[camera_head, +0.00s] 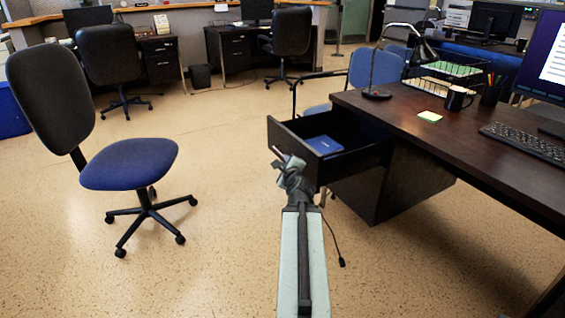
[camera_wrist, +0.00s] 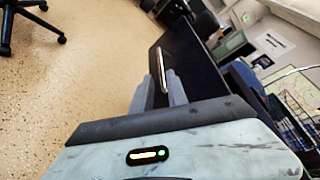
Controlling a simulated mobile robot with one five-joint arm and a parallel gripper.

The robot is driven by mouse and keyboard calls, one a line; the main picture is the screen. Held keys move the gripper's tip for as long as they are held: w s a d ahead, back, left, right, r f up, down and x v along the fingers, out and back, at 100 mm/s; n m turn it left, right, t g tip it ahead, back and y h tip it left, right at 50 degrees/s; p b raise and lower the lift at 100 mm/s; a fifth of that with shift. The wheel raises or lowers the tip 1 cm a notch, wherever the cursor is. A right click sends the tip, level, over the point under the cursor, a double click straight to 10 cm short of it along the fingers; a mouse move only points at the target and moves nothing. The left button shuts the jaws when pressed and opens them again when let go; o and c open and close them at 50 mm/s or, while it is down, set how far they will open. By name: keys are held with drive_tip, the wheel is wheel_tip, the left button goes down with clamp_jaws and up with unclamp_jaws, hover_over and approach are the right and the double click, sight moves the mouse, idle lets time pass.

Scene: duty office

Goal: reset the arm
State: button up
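My gripper (camera_head: 284,158) is at the end of my outstretched arm, in front of the pulled-out desk drawer (camera_head: 318,172). In the wrist view my gripper (camera_wrist: 161,82) has its two fingers apart. The drawer's metal handle (camera_wrist: 161,66) shows between and just beyond the fingertips, with a gap seeming to remain on either side. A blue box or book (camera_head: 323,145) lies in the open drawer. No object is seen held in my gripper.
The dark desk (camera_head: 440,140) on the right carries a lamp (camera_head: 377,93), a mug (camera_head: 458,98) and a keyboard (camera_head: 525,143). A blue-seated office chair (camera_head: 130,165) stands at left. Floor between chair and drawer is clear. A thin black cable (camera_head: 334,238) hangs beside my arm.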

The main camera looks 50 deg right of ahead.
drive_tip(key=shift+s+d, duration=0.15)
drive_tip(key=shift+d, duration=0.05)
drive_tip(key=w+a+n+t+y+p, duration=0.1)
drive_tip(key=w+a+n+t+y, duration=0.2)
drive_tip(key=w+a, duration=1.25)
drive_tip(key=w+a+f+n+g+y, duration=0.1)
drive_tip(key=w+a+n+y, duration=0.25)
drive_tip(key=a, duration=0.65)
drive_tip(key=w+a+f+n+y, duration=0.1)
drive_tip(key=w+a+n+y, duration=0.2)
drive_tip(key=a, duration=0.8)
drive_tip(key=a+f+n+g+y+p, duration=0.1)
drive_tip(key=a+f+n+g+y, duration=0.2)
drive_tip(key=a, duration=0.6)
drive_tip(key=a+f+n+g, duration=0.1)
drive_tip(key=a+f+n, duration=0.2)
drive_tip(key=a+n, duration=0.5)
drive_tip(key=s+a+f+n+g, duration=0.6)
drive_tip(key=s+a, duration=0.2)
drive_tip(key=s, duration=0.1)
drive_tip(key=s+d+f+n+g+h, duration=0.2)
drive_tip(key=s+d+n+g, duration=0.15)
drive_tip(key=s+n, duration=0.4)
wheel_tip(320, 180, up, 38)
drive_tip(key=s+m+p, duration=0.1)
drive_tip(key=p, duration=3.7)
drive_tip(key=shift+a+p, duration=0.2)
drive_tip(key=shift+p, duration=0.1)
